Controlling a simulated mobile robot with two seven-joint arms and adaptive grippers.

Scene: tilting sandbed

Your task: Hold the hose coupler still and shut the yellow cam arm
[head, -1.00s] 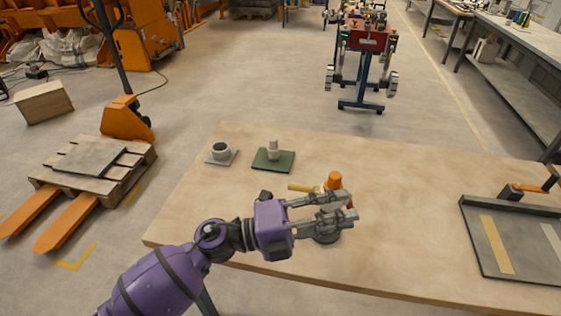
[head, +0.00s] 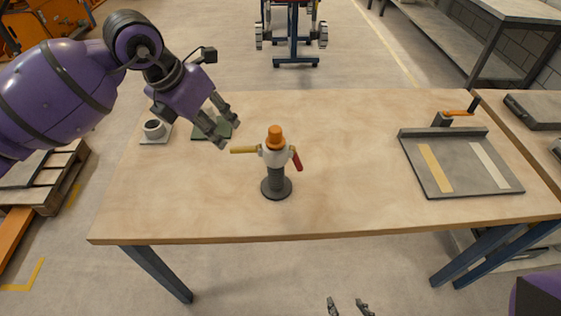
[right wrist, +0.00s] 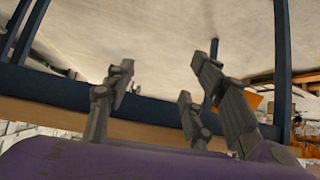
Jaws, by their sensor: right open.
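My right gripper (head: 348,304) is low, in front of the table edge. It is open and empty in the right wrist view (right wrist: 163,78).
A grey tray-like fixture (head: 455,165) with an orange-handled clamp lies right. The table between coupler and fixture is clear.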

